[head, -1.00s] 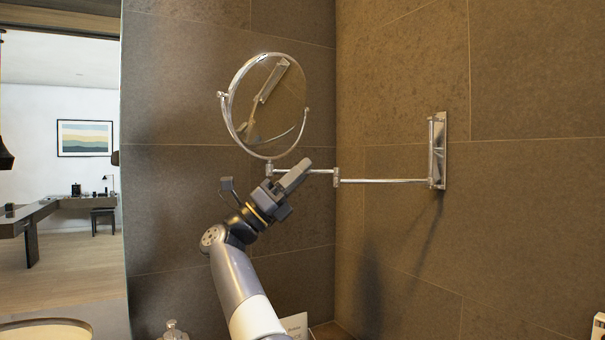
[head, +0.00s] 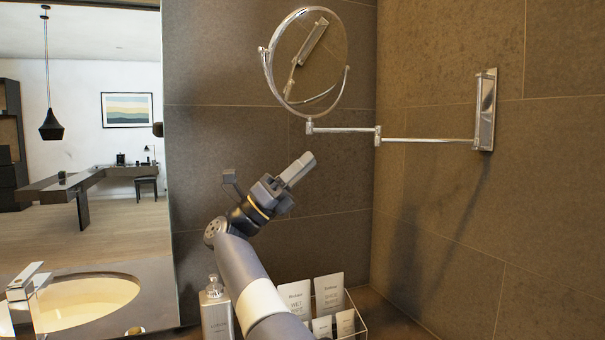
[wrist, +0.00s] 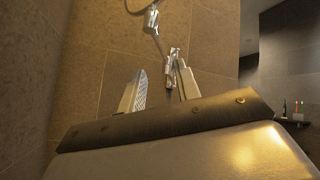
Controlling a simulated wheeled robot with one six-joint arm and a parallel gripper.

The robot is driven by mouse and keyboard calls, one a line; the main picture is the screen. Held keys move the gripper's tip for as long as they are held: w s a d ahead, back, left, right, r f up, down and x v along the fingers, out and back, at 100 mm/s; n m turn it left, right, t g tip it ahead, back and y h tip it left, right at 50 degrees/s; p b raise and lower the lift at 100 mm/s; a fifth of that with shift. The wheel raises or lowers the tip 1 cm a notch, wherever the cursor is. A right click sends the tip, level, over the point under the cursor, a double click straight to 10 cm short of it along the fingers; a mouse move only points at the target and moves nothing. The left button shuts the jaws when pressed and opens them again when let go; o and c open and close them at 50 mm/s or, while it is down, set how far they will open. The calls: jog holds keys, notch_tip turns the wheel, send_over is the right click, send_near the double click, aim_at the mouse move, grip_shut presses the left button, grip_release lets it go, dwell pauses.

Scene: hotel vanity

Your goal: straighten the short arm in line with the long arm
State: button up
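The round mirror (head: 310,62) hangs in its chrome yoke at the outer end of the short arm (head: 345,130). The short arm meets the long arm (head: 428,140) at an elbow joint (head: 377,136). The long arm runs right to the wall plate (head: 485,110). In the head view both arms form nearly one line; their true angle in depth is hard to judge. My gripper (head: 300,167) is below the short arm, apart from it in the picture. In the wrist view my gripper's fingers (wrist: 161,88) are apart, with chrome mirror hardware (wrist: 170,66) visible beyond them.
A clear box of printed packets (head: 328,305) and a bottle (head: 216,312) stand on the counter below. A basin (head: 88,300) with a tap (head: 25,290) is at left. Tiled walls meet in a corner behind the mirror. The air around my gripper looks clear.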

aim_at(340, 129)
jog(key=p+x, duration=0.2)
jog(key=x, duration=0.9)
jog(key=shift+d+f+b, duration=0.1)
jog(key=shift+d+b, duration=0.05)
jog(key=shift+b, duration=0.25)
jog(key=shift+a, duration=0.3)
jog(key=shift+d, duration=0.1)
jog(key=shift+a+r+p, duration=0.2)
jog(key=shift+a+p, duration=0.05)
jog(key=shift+p, duration=0.05)
